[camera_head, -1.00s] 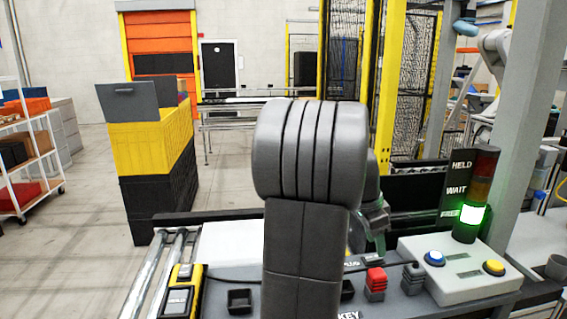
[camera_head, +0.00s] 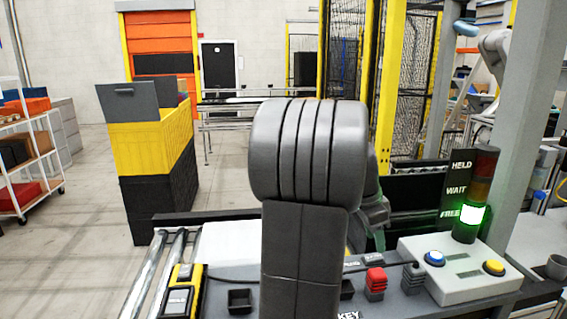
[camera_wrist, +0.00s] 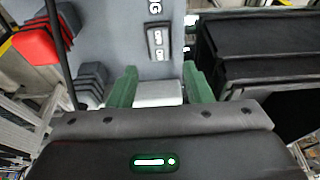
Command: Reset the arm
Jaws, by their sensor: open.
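My arm stands upright in the middle of the head view and hides part of the workbench. In the head view the gripper is mostly hidden behind my arm. A red knob-like part (camera_head: 375,281) and a grey one (camera_head: 413,276) stand on the bench to the right of my arm; the red one (camera_wrist: 45,40) also shows in the wrist view.
A control box (camera_head: 460,272) with blue and yellow buttons sits at the right. The signal tower (camera_head: 478,195) glows green beside the "FREE" label. A yellow-edged device (camera_head: 182,290) lies at the left. Yellow and black crates (camera_head: 155,148) stand beyond the bench.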

